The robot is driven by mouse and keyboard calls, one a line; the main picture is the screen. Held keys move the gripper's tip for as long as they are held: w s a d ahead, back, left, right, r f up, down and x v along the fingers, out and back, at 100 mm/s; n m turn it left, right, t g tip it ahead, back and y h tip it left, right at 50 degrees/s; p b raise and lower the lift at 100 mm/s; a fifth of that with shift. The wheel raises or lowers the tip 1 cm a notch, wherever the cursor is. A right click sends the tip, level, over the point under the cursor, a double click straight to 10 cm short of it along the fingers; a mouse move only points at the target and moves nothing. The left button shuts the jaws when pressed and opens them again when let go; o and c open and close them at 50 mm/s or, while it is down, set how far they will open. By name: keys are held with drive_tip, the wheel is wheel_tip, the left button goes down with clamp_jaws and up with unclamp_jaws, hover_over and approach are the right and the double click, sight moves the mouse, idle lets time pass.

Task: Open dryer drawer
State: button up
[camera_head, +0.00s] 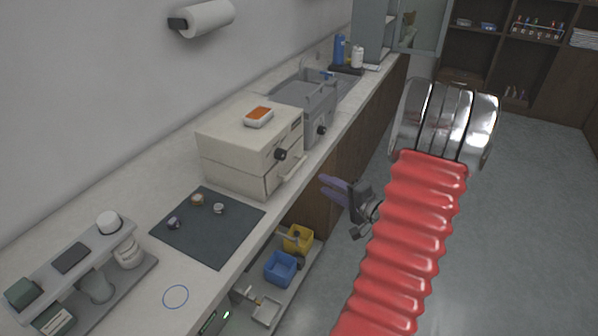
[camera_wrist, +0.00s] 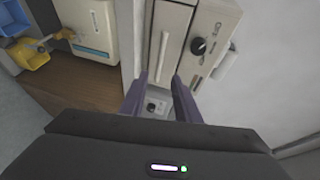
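The dryer is a cream box (camera_head: 250,140) on the counter with a black knob on its upper front. Its lower drawer (camera_head: 272,180) has a pale bar handle (camera_head: 294,168) and looks closed. In the wrist view, the knob (camera_wrist: 198,46) and the drawer's handle (camera_wrist: 163,58) lie ahead of my fingers. My gripper (camera_head: 325,184) has purple fingers and hangs over the aisle, right of the drawer and apart from the handle. In the wrist view my gripper (camera_wrist: 155,84) is open, with nothing held between its fingers.
An orange-and-white item (camera_head: 258,117) lies on the dryer. A grey box (camera_head: 310,108) with a knob stands behind it. A dark mat (camera_head: 208,226) with small pieces lies in front. Yellow (camera_head: 298,238) and blue (camera_head: 281,268) bins sit below the counter. The aisle floor is clear.

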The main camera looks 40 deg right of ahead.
drive_tip(key=shift+w, duration=0.15)
drive_tip(key=w+f, duration=0.1)
drive_tip(key=w, duration=0.8)
drive_tip(key=w+f, duration=0.1)
drive_tip(key=w, duration=0.3)
drive_tip(key=shift+w+d+f, duration=0.15)
drive_tip(key=shift+d+f, duration=0.15)
drive_tip(key=shift+d, duration=0.1)
clamp_jaws()
idle(0.3)
